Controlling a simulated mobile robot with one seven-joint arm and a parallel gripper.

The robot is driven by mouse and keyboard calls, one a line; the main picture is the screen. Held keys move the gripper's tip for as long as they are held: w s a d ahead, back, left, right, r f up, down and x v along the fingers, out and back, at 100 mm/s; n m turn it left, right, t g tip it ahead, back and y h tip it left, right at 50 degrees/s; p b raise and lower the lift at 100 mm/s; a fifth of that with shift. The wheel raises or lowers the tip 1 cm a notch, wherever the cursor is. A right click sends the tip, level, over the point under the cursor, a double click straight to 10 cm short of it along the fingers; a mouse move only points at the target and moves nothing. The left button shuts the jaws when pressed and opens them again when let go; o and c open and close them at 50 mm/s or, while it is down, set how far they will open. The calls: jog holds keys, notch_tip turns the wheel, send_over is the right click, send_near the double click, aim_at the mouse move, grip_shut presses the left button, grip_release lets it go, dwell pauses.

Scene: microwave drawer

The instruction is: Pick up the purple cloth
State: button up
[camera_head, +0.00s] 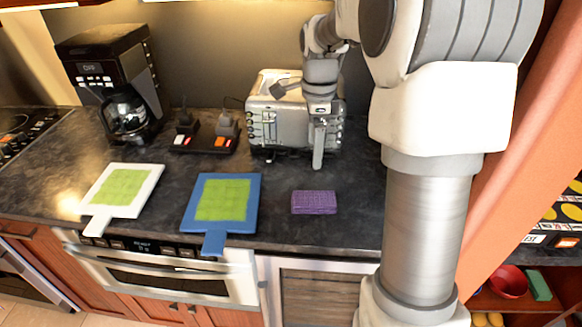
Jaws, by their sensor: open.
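The purple cloth (314,202) lies folded into a small flat rectangle on the dark countertop, right of the blue board. My gripper (318,160) hangs from my arm above the counter, in front of the silver toaster and behind the cloth in the picture. It points down, is open and empty, and is apart from the cloth. I see it nearly edge-on, so the gap between its fingers is hard to make out.
A blue board (248,187) and a white board (151,176), each with a green mat, lie left of the cloth. Counter right of the cloth is clear up to my column.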

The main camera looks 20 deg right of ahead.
send_over(314, 198)
jog(key=shift+m, duration=0.4)
jog(key=f, duration=1.2)
jog(key=shift+s+a+f, duration=0.15)
jog(key=shift+a+f, duration=0.15)
jog(key=shift+f, duration=0.1)
jog(key=shift+d+f, duration=0.15)
jog(key=shift+f, duration=1.2)
jog(key=shift+d+f, duration=0.15)
jog(key=shift+f, duration=1.15)
jog(key=c, duration=1.2)
jog(key=shift+r, duration=0.15)
jog(key=shift+w+r, duration=0.2)
jog(key=shift+r, duration=0.35)
notch_tip(314, 198, up, 3)
jog(key=shift+r, duration=0.15)
jog(key=s+d+r, duration=0.1)
jog(key=s+r, duration=0.1)
jog(key=s, duration=0.1)
jog(key=s+d+r, duration=0.1)
jog(key=s+r, duration=0.1)
jog(key=s, duration=0.2)
jog(key=s+d+r, duration=0.1)
jog(key=s+r, duration=0.1)
jog(key=s, duration=0.2)
jog(key=shift+s+r+b, duration=0.2)
jog(key=shift+b, duration=0.15)
